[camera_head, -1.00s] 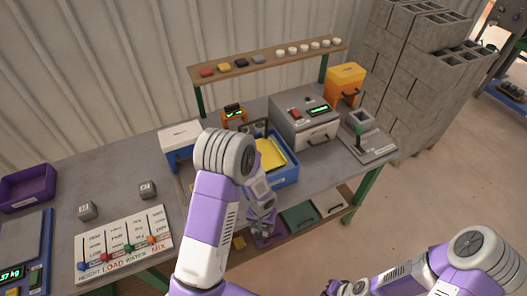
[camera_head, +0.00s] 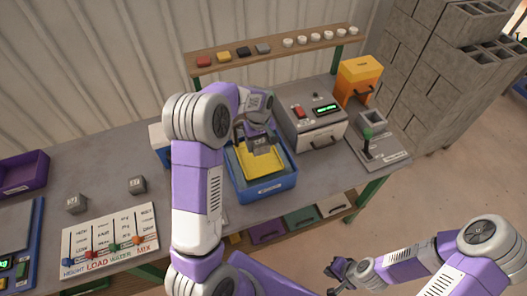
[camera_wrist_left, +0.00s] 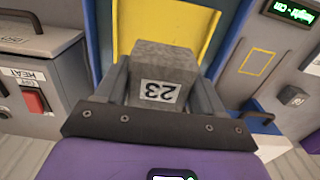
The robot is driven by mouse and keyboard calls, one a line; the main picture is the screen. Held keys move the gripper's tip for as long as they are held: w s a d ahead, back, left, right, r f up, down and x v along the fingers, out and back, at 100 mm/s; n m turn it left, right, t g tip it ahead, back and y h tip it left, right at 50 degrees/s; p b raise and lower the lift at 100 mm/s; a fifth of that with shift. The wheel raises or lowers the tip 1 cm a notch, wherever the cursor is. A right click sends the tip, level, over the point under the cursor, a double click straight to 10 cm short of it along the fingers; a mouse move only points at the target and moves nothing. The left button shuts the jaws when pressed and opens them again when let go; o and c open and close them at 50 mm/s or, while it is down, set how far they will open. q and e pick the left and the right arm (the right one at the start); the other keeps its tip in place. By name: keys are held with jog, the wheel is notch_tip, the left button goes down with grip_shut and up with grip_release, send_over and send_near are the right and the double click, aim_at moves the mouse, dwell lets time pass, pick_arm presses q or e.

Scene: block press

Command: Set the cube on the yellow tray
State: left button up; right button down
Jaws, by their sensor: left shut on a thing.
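The grey cube (camera_wrist_left: 160,75) with a label reading 23 sits between the fingers of my left gripper (camera_wrist_left: 160,100) in the left wrist view. In the head view the cube (camera_head: 261,145) shows over the yellow tray (camera_head: 252,171), which lies inside a blue bin (camera_head: 262,189). My left gripper (camera_head: 258,136) is shut on the cube. I cannot tell whether the cube touches the tray. My right gripper (camera_head: 338,273) is at the lower right, away from the table; its jaws are too small to read.
Two more grey cubes (camera_head: 137,184) (camera_head: 75,203) sit near the slider board (camera_head: 110,241). A shelf (camera_head: 275,52) runs behind.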

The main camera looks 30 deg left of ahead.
pick_arm(q)
send_over(260, 161)
notch_tip(260, 161, down, 4)
jog(key=shift+w+a+f, duration=0.1)
jog(key=shift+f, duration=0.1)
notch_tip(260, 161, down, 3)
jog(key=shift+r, duration=0.1)
jog(key=shift+f, duration=0.25)
jog(key=o, duration=1.3)
jog(key=shift+o, duration=0.2)
